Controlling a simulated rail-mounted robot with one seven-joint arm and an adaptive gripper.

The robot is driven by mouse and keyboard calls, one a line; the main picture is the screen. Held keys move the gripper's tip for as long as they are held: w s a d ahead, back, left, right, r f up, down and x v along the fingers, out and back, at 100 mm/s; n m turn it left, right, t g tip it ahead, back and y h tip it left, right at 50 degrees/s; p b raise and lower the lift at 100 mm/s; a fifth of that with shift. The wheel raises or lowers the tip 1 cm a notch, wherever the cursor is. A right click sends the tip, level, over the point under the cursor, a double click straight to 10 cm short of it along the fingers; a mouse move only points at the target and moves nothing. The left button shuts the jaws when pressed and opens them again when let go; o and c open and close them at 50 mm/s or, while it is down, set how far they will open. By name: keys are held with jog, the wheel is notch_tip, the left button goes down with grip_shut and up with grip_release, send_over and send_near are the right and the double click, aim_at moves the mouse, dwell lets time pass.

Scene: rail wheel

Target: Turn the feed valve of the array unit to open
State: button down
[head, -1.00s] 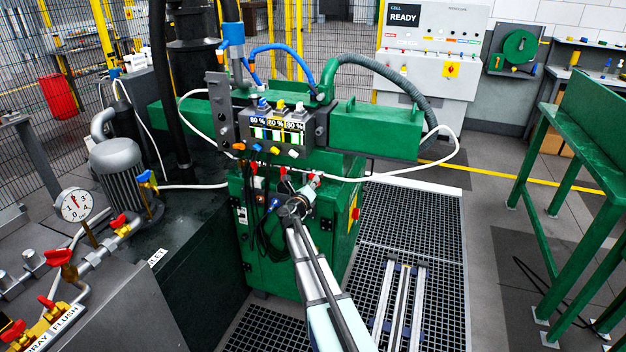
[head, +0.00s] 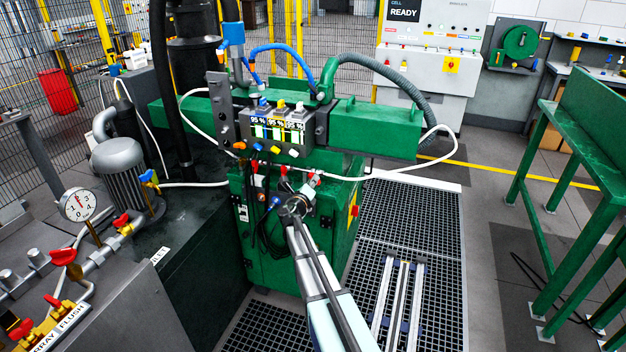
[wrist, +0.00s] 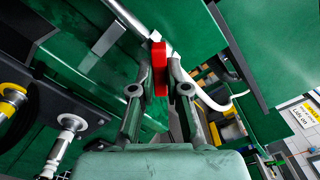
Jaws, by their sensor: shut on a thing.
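The array unit (head: 275,127) is a dark grey block with several small display panels on a green machine. A red valve handle (wrist: 159,68) stands between the fingertips in the wrist view, its long side roughly in line with the fingers. My gripper (wrist: 160,85) is shut on this red handle. In the head view my gripper (head: 297,204) is at the front of the green cabinet, below the array unit. Small red parts (head: 314,178) show just above it there. My gripper and arm hide most of the held handle in the head view, and its exact angle is unclear.
A white hose (head: 370,178) loops past just above my gripper, and dark cables (head: 265,225) hang to its left. Other red-handled valves (head: 63,257) and a gauge (head: 78,204) sit at the left. The floor grating (head: 410,225) at right is open apart from rails (head: 400,300).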

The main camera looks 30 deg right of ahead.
jog(key=shift+r+n+p, duration=0.1)
jog(key=shift+n+p, duration=1.7)
jog(key=shift+p, duration=0.7)
jog(key=shift+r+n+p, duration=0.1)
jog(key=shift+n+p, duration=0.3)
jog(key=shift+p, duration=0.25)
jog(key=shift+n+p, duration=1.8)
jog(key=shift+p, duration=0.85)
jog(key=c, duration=1)
grip_release()
jog(key=shift+c, duration=0.2)
jog(key=shift+s+f, duration=0.1)
jog(key=shift+f, duration=0.1)
jog(key=v, duration=0.6)
jog(key=shift+s+a, duration=0.25)
jog(key=shift+a, duration=0.1)
